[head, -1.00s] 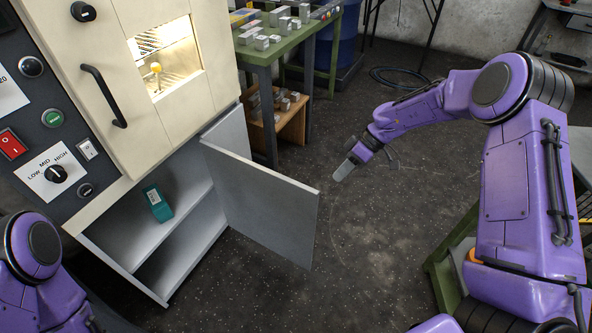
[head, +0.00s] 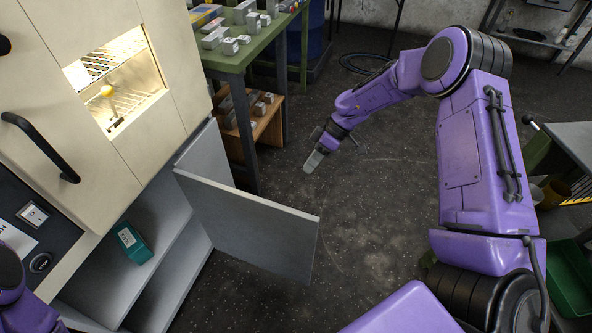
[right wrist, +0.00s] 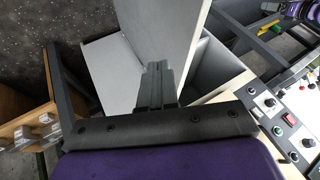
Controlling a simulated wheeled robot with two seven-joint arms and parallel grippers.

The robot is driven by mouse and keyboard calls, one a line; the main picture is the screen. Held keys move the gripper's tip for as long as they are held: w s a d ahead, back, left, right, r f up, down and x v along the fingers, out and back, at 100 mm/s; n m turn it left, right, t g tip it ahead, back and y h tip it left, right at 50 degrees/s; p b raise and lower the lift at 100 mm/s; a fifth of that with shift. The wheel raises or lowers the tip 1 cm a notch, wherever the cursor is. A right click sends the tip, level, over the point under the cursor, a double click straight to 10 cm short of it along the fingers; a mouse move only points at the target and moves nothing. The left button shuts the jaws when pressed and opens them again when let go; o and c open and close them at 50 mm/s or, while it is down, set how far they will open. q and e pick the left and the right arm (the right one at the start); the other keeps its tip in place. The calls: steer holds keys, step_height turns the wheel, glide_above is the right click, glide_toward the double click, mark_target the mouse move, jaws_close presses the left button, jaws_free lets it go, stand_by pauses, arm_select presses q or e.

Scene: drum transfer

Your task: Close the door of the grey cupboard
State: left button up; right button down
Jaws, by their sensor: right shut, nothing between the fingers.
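The grey cupboard (head: 128,285) is under the cream machine, with its front open and shelves showing. Its door (head: 250,225) stands swung out to the right in the head view. A teal box (head: 131,243) sits on the upper shelf. My right gripper (head: 312,161) is shut and empty, past the far side of the door and apart from it in the head view. In the right wrist view its closed fingers (right wrist: 155,84) point toward the door panel (right wrist: 165,30); whether they touch it I cannot tell. My left gripper is not in view; only part of my left arm shows.
A green table (head: 240,55) with several metal blocks stands behind the cupboard, with a wooden shelf unit (head: 255,118) beneath it. A green bin (head: 570,275) is at the right. The floor (head: 350,220) around the door is clear.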

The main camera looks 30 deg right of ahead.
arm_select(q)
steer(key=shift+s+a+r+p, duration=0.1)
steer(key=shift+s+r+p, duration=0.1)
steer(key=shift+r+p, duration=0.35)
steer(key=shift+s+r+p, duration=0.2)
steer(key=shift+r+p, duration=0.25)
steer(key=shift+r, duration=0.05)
arm_select(e)
steer(key=s+a+f, duration=0.3)
steer(key=a+f, duration=0.3)
steer(key=a, duration=0.2)
steer(key=shift+a+f, duration=0.25)
steer(key=shift+a, duration=0.15)
